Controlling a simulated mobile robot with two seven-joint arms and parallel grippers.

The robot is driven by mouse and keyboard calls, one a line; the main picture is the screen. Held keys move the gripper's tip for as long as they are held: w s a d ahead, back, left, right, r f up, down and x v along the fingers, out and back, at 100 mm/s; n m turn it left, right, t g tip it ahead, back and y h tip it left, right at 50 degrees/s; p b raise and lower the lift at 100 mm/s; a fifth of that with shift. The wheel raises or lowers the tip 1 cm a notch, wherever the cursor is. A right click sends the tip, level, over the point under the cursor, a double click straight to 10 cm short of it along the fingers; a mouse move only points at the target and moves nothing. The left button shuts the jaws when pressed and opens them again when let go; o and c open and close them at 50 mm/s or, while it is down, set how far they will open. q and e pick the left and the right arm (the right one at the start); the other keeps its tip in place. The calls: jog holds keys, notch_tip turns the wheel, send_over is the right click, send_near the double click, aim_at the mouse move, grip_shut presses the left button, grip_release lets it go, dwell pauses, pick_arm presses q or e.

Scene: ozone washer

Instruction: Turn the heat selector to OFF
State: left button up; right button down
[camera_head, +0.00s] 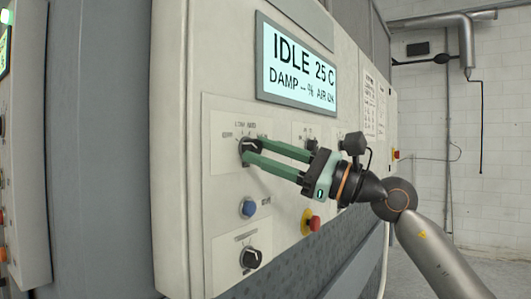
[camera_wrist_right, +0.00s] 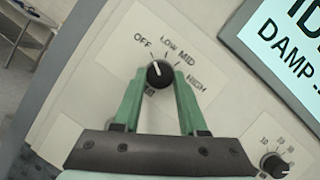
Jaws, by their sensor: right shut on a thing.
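The heat selector is a round black knob (camera_wrist_right: 160,74) with a white pointer line, on a white plate marked OFF, LOW, MID and HIGH. In the right wrist view its pointer is tilted up and left, towards the OFF label. In the head view the knob (camera_head: 249,148) is partly hidden by my fingers. My right gripper (camera_head: 246,151) is shut on the knob, with one green finger on each side of it. In the right wrist view both fingertips (camera_wrist_right: 160,80) touch the knob's sides. My left gripper is not in view.
A display (camera_head: 297,70) reading IDLE 25 C is above the knob. A blue button (camera_head: 248,208), a lower black knob (camera_head: 250,258) and a red emergency button (camera_head: 311,222) are below. Another dial (camera_wrist_right: 274,165) is to the right. Open floor lies right of the machine.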

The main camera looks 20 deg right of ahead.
dwell(0.4)
jog(key=shift+c, duration=2.2)
grip_release()
pick_arm(q)
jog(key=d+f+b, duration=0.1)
jog(key=b, duration=0.1)
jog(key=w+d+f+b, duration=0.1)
jog(key=b, duration=0.1)
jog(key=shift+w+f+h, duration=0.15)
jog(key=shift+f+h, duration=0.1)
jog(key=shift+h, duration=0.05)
pick_arm(e)
jog(key=v, duration=1.2)
jog(key=shift+d, duration=0.2)
jog(key=shift+s, duration=0.1)
